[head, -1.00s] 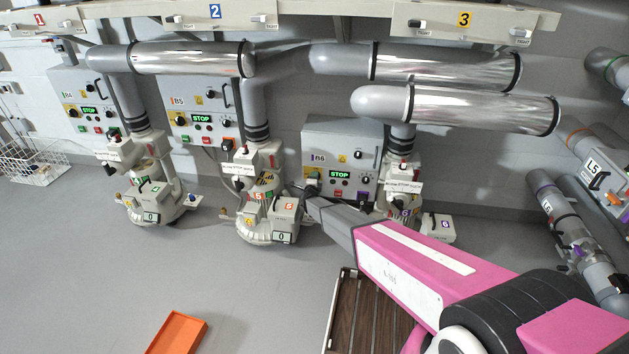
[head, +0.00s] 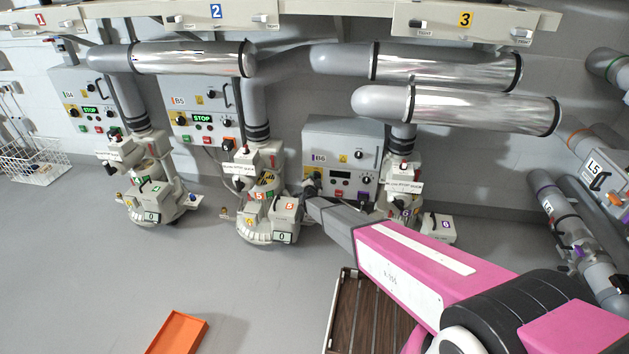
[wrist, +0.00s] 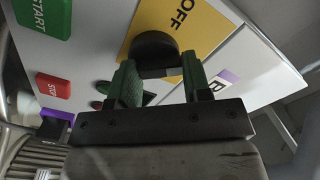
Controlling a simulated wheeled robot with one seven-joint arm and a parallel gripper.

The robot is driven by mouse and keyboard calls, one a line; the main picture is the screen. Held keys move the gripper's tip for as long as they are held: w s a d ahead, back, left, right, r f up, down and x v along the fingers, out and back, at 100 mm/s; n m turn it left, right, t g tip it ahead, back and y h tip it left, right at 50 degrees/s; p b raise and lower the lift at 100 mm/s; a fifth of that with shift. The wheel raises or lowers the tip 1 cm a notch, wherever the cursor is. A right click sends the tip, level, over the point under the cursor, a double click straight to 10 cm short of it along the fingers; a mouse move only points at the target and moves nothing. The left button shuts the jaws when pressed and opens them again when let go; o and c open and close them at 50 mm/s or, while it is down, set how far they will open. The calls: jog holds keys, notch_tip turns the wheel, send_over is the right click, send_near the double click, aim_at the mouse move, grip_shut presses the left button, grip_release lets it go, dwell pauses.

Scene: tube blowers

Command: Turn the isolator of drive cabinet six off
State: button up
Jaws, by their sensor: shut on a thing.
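Drive cabinet six is the grey box (head: 338,133) labelled B6 in the head view. Its display (head: 340,175) is dark. In the wrist view, the isolator's round black knob (wrist: 155,46) sits on a yellow plate (wrist: 190,35), with the word OFF readable. My gripper (wrist: 158,72) has its two green fingers on either side of the knob's handle and is shut on it. The handle's exact angle is mostly hidden between the fingers. In the head view, my gripper end (head: 310,187) is at the cabinet's lower left.
The wrist view shows a green START button (wrist: 42,17) and a red STOP button (wrist: 52,86) nearby. Cabinet B5 (head: 190,92) stands to the left, its display lit STOP. A blower unit (head: 400,190) stands right of B6. An orange tray (head: 180,330) lies on open floor.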

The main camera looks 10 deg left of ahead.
jog(key=shift+f+n, duration=0.1)
jog(key=shift+n, duration=0.4)
jog(key=o, duration=0.9)
notch_tip(320, 180, up, 4)
jog(key=shift+s, duration=0.1)
jog(key=s+a+r, duration=0.2)
jog(key=s, duration=0.1)
jog(key=s+a+r, duration=0.2)
jog(key=s, duration=0.1)
jog(key=s+a+r, duration=0.2)
jog(key=s+r, duration=0.1)
jog(key=s, duration=0.1)
